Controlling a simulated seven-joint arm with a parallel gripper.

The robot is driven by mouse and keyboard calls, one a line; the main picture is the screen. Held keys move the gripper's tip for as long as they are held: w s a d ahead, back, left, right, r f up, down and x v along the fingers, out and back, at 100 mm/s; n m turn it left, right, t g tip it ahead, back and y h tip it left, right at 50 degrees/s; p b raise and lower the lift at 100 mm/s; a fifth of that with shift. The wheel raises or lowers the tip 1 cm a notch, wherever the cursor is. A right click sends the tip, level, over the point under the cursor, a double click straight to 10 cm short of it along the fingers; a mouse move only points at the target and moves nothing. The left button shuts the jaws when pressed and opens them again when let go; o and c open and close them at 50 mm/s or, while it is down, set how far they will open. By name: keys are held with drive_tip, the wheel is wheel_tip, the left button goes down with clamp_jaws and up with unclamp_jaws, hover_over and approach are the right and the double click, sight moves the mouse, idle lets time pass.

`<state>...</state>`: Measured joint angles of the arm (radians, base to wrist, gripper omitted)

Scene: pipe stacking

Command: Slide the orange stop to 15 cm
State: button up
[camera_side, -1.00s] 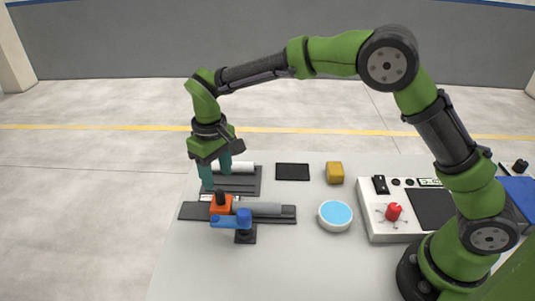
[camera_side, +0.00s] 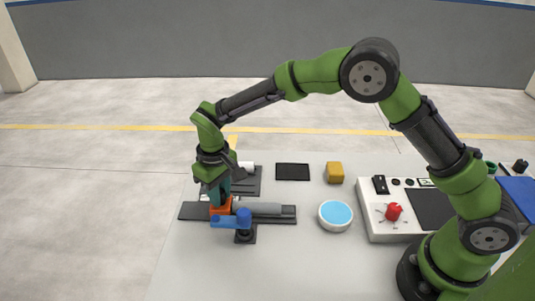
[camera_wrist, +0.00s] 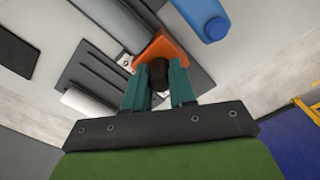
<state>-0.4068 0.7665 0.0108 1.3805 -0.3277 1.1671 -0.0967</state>
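The orange stop (camera_side: 221,210) sits on the dark measuring rail (camera_side: 193,210), near its left part, beside the grey pipe (camera_side: 268,208). My gripper (camera_side: 220,199) points down at the stop from above. In the wrist view, the teal fingers of my gripper (camera_wrist: 158,80) stand on either side of the stop's black knob (camera_wrist: 157,75). The knob about fills the gap between the fingertips; whether they press on it I cannot tell. The orange body (camera_wrist: 173,50) shows beyond the knob. No scale reading is legible.
A blue clamp (camera_side: 243,219) stands close in front of the stop. A rack with a white pipe (camera_side: 246,167) lies behind. A black pad (camera_side: 292,172), yellow block (camera_side: 335,172), round blue-topped dish (camera_side: 335,215) and control box with red knob (camera_side: 371,225) are to the right.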

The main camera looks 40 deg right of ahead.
clamp_jaws()
drive_tip(key=shift+w+a+r, duration=0.1)
drive_tip(key=shift+w+a, duration=2.25)
drive_tip(key=o, duration=0.7)
unclamp_jaws()
wheel_tip(320, 180, up, 17)
drive_tip(key=shift+s, duration=0.1)
